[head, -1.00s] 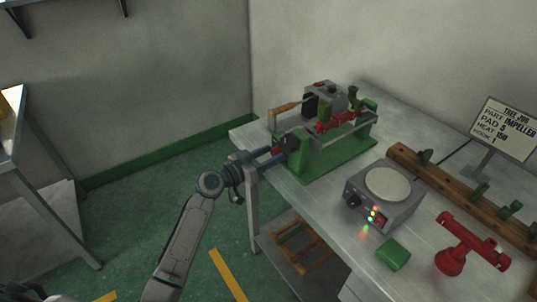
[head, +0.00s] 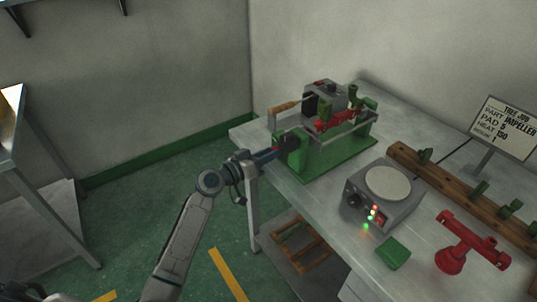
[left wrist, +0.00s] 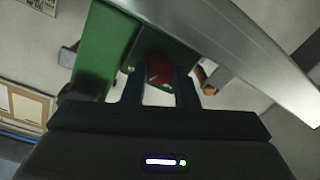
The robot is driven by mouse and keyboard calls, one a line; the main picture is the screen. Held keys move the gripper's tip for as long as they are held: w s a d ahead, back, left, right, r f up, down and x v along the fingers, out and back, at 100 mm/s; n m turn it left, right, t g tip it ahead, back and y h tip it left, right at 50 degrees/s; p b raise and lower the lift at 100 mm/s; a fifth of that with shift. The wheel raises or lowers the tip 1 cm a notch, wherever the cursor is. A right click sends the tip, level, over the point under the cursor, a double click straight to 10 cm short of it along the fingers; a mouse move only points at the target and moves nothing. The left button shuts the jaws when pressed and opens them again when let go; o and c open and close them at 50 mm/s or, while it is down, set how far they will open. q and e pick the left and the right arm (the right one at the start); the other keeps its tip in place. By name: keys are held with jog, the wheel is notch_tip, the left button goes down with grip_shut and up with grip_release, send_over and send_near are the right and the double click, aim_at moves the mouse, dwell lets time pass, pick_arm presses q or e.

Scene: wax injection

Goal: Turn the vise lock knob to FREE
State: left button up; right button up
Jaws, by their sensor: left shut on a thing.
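The green vise (head: 330,157) stands near the left edge of the grey bench, with red and grey parts on top. My left gripper (head: 279,150) reaches its left end from the left, fingers toward the vise. It is shut on the red lock knob (left wrist: 160,70), which shows between the two dark fingers in the left wrist view, in front of the green vise body (left wrist: 105,48). The fingers hide much of the knob, and I cannot read its setting or any FREE mark. My right gripper is not in view.
Right of the vise are a grey heater box (head: 358,200) with a round pale plate, a green block (head: 393,253), a red stand (head: 452,260) and a wooden rack (head: 462,192). A sign (head: 507,128) stands behind. A wooden-handled tool (head: 284,108) is near the vise.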

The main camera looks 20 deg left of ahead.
pick_arm(q)
jog(key=n, duration=0.2)
jog(key=shift+r+n, duration=0.1)
jog(key=shift+n, duration=0.3)
jog(key=shift+n+p, duration=0.35)
jog(key=shift+n, duration=0.95)
jog(key=n+p, duration=0.2)
jog(key=n, duration=0.3)
jog(key=shift+w+a+g, duration=0.1)
jog(key=shift+g, duration=0.2)
jog(key=shift+n+h+p, duration=0.3)
jog(key=shift+n+p, duration=0.7)
jog(key=shift+n, duration=1.1)
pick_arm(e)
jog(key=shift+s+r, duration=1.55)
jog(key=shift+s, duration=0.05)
pick_arm(q)
jog(key=shift+f, duration=0.2)
jog(key=o, duration=1)
